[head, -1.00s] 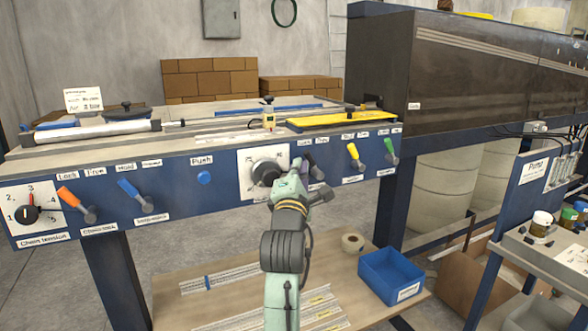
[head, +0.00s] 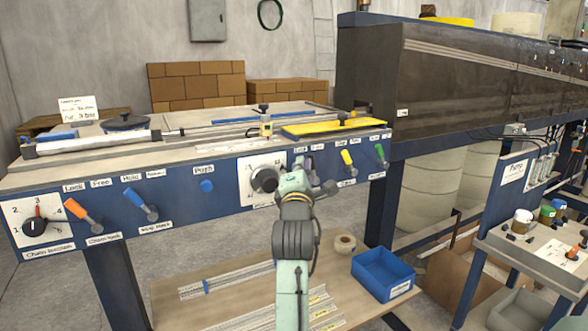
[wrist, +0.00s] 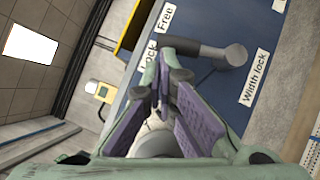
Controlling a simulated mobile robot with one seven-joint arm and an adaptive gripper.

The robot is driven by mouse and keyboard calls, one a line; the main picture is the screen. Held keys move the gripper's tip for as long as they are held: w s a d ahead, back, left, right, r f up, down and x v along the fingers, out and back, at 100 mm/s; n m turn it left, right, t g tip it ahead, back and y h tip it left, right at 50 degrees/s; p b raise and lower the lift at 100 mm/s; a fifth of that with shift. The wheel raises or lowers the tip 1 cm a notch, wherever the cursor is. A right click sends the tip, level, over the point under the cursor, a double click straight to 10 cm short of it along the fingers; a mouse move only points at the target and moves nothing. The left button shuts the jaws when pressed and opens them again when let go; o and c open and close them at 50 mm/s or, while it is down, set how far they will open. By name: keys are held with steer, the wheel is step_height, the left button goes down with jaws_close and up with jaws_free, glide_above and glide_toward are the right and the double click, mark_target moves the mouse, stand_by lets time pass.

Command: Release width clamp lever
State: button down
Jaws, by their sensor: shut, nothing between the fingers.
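The width lock lever has a dark grey handle and a round grey pivot (wrist: 236,55) in the wrist view. Its handle (wrist: 200,48) points toward the "Lock" label (wrist: 148,55), with the "Free" label (wrist: 167,15) off to the side. In the head view the lever's pivot (head: 328,187) shows just right of my gripper (head: 298,180), which hides part of the lever. My gripper (wrist: 163,82) is shut and empty, its fingertips close beside the handle's end. I cannot tell whether they touch it.
The blue panel carries a black dial (head: 264,180) just left of my gripper. A yellow lever (head: 347,162) and a green lever (head: 381,156) stand to the right. Orange (head: 83,215) and blue (head: 140,204) levers are farther left. A blue bin (head: 384,274) sits below.

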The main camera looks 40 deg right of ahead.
steer(key=shift+s+d+r, duration=0.15)
steer(key=shift+d+r, duration=0.2)
steer(key=shift+d, duration=0.2)
steer(key=shift+s+d+r, duration=0.1)
steer(key=shift+d+r, duration=0.25)
steer(key=shift+d, duration=0.2)
steer(key=shift+s+d+r, duration=0.15)
steer(key=shift+d, duration=0.4)
steer(key=shift+s+d+r, duration=0.1)
steer(key=shift+d, duration=0.45)
steer(key=shift+d, duration=0.1)
